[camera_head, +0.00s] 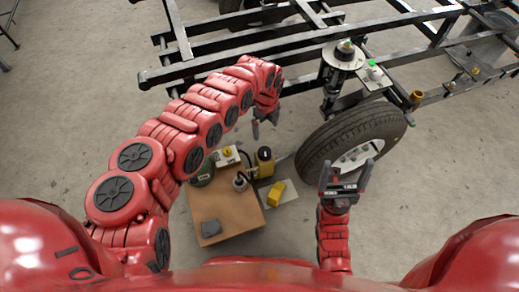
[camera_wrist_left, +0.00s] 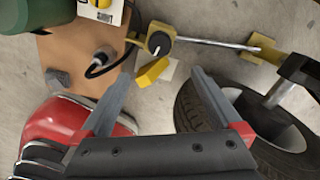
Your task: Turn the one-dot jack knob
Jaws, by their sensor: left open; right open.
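A yellow jack (camera_head: 265,168) stands on the floor beside the tire, with a round black knob (camera_head: 265,153) on top. The left wrist view shows the black knob (camera_wrist_left: 159,43) from above, just beyond my fingertips; I cannot make out its dots. My left gripper (camera_head: 265,122) is open and empty, above and beyond the jack in the head view. Its two fingers (camera_wrist_left: 160,76) are spread in the wrist view, apart from the knob. My right gripper (camera_head: 346,168) is open and empty in front of the tire.
A brown board (camera_head: 232,215) holds a green cylinder (camera_head: 203,175), a white box with a yellow knob (camera_head: 227,154) and a grey block (camera_head: 210,228). A yellow block (camera_head: 276,194) lies beside it. The tire (camera_head: 345,133) and black frame (camera_head: 210,65) bound the right and back.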

